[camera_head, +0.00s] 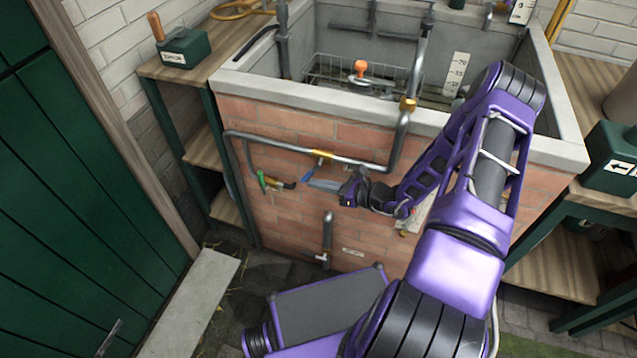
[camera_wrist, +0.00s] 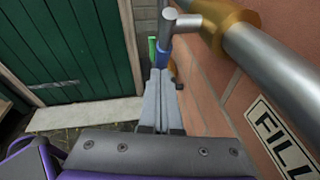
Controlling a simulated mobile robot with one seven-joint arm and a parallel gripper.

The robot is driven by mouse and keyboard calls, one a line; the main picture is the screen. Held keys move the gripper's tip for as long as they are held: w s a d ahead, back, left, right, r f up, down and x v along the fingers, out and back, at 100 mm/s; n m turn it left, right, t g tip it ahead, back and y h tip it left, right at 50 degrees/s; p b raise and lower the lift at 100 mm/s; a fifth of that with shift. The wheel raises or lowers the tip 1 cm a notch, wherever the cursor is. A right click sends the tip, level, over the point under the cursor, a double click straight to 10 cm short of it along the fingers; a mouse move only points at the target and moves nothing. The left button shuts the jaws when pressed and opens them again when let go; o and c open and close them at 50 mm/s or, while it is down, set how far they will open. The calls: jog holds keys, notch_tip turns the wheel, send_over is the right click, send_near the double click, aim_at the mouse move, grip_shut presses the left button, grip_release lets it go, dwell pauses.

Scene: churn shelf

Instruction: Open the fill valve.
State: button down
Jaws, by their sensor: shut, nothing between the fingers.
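The fill valve's brass body (camera_head: 322,154) sits on the horizontal grey pipe on the front of the brick tank. Its blue lever (camera_head: 309,173) hangs down and to the left from it. In the wrist view the brass body (camera_wrist: 228,25) is at the top right, and the blue lever (camera_wrist: 163,50) shows at the tips of my fingers. A "FILL" label (camera_wrist: 282,140) is on the brick at the right. My gripper (camera_head: 310,184) is shut and empty, with its tips close by the lever's lower end. I cannot tell whether they touch.
A second valve with a green handle (camera_head: 262,181) is just left of my gripper. A capped pipe (camera_head: 327,235) stands below on the wall. A wooden shelf (camera_head: 205,150) and a green door (camera_head: 80,180) are at the left. Inside the tank is an orange-topped part (camera_head: 360,68).

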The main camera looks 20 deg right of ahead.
aim_at(303, 180)
jog(key=w+a, duration=0.1)
jog(key=a+r, duration=0.1)
jog(key=w+a+p, duration=0.1)
jog(key=shift+w+a+r, duration=0.3)
jog(key=shift+r, duration=0.1)
jog(key=shift+f, duration=0.1)
dwell(1.4)
jog(key=s+d+f+b, duration=0.1)
jog(key=s+d+f, duration=0.5)
jog(key=s+d, duration=0.1)
jog(key=shift+s+d+f+b, duration=0.25)
jog(key=shift+s+d+b, duration=0.15)
jog(key=shift+s, duration=0.3)
jog(key=shift+a, duration=0.1)
